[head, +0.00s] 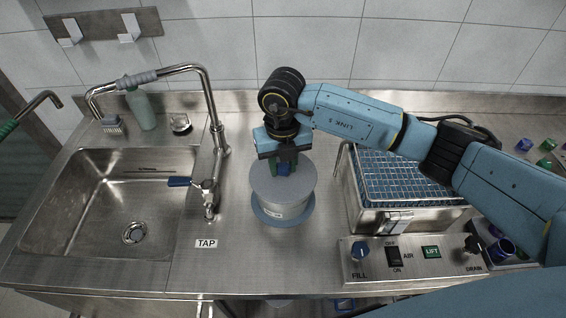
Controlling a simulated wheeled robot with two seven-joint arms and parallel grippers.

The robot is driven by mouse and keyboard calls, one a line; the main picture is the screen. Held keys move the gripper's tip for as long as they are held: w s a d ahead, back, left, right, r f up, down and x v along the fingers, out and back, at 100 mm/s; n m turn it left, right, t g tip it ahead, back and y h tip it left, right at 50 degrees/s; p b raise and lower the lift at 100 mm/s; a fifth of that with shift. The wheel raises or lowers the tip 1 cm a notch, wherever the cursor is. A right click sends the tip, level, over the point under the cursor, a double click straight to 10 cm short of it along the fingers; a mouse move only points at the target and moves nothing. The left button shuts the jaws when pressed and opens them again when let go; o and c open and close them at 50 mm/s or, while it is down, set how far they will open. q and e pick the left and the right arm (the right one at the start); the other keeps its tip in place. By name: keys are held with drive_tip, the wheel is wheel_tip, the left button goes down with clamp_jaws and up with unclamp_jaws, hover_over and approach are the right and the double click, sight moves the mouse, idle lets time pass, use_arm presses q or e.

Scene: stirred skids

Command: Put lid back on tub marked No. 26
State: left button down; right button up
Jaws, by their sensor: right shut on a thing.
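My right gripper (283,169) comes in from the right and points down, shut on the knob of a round grey lid (262,186). The lid is roughly level over a squat grey tub (285,211) on the steel counter. I cannot tell whether the lid touches the rim or hangs just above it. A small label shows low on the tub's front, too small to read. My left gripper is not in view.
A sink (95,205) with a tall tap (214,120) lies to the left. A steel bath with a blue wire basket (400,178) and a control panel (415,258) stand to the right. A green bottle (142,108) stands behind the sink. Counter in front of the tub is clear.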

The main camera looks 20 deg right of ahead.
drive_tip(key=o, duration=1.6)
drive_tip(key=shift+o, duration=0.2)
drive_tip(key=shift+r+p, duration=2.35)
drive_tip(key=shift+r, duration=1.15)
clamp_jaws()
